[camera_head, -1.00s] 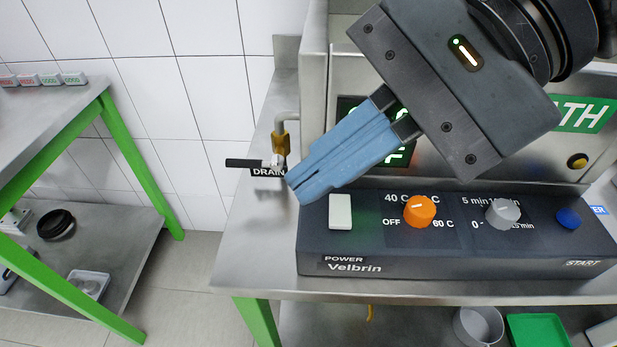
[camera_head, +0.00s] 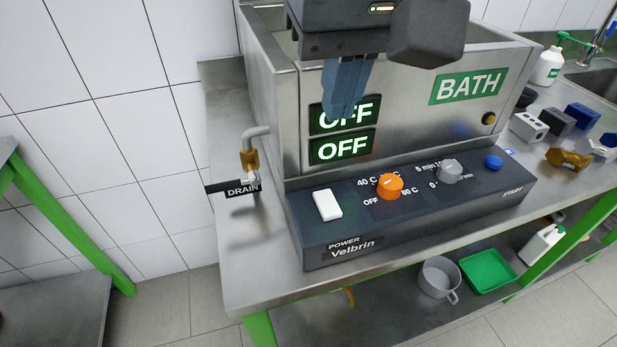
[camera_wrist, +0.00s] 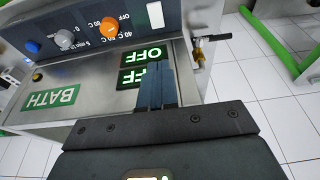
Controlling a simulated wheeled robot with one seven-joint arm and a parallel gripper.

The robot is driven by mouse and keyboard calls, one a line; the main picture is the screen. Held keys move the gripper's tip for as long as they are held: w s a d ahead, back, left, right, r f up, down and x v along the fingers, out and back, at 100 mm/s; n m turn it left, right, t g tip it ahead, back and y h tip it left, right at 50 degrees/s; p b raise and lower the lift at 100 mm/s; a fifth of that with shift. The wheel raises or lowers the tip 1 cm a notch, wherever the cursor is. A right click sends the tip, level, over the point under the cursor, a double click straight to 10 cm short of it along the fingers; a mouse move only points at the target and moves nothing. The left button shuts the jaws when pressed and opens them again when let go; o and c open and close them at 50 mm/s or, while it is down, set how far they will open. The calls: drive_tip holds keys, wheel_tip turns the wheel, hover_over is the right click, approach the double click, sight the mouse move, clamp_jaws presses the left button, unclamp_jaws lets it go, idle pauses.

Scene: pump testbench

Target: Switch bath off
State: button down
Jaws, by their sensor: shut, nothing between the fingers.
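The steel bath (camera_head: 400,112) carries a green BATH label and two lit green displays (camera_head: 342,148) that both read OFF. In front of it is the dark control panel (camera_head: 345,232) with a white POWER switch (camera_head: 327,205), an orange temperature knob (camera_head: 390,187) with its pointer not clearly readable, a grey timer knob (camera_head: 449,171) and a blue START button (camera_head: 493,161). My gripper (camera_head: 340,112) is shut and empty, fingers down, in front of the upper display and above the panel. In the wrist view the white switch (camera_wrist: 155,15) stands beyond the blue fingertips (camera_wrist: 157,65), apart from them.
A brass drain valve (camera_head: 250,160) with a black lever sticks out left of the bath. Metal blocks (camera_head: 555,120) and a white bottle (camera_head: 548,65) stand on the right bench. A pot (camera_head: 438,277) and a green tray (camera_head: 487,270) are on the lower shelf.

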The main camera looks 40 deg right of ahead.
sight(321, 191)
drive_tip(key=shift+f, duration=0.1)
drive_tip(key=x, duration=0.9)
drive_tip(key=s+x, duration=0.1)
drive_tip(key=x, duration=0.3)
drive_tip(key=shift+w+a+f+p, duration=0.1)
drive_tip(key=shift+f+p, duration=0.3)
drive_tip(key=shift+f, duration=0.15)
drive_tip(key=shift+w+f+b, duration=0.15)
drive_tip(key=shift+f+b, duration=0.05)
drive_tip(key=shift+b, duration=0.1)
drive_tip(key=shift+s+r, duration=0.2)
drive_tip(key=shift+s, duration=0.1)
drive_tip(key=shift+w+f, duration=0.1)
drive_tip(key=shift+w, duration=0.05)
drive_tip(key=shift+s+a+r+b, duration=0.2)
drive_tip(key=shift+s+b, duration=0.15)
drive_tip(key=shift+s, duration=0.4)
drive_tip(key=shift+r, duration=0.15)
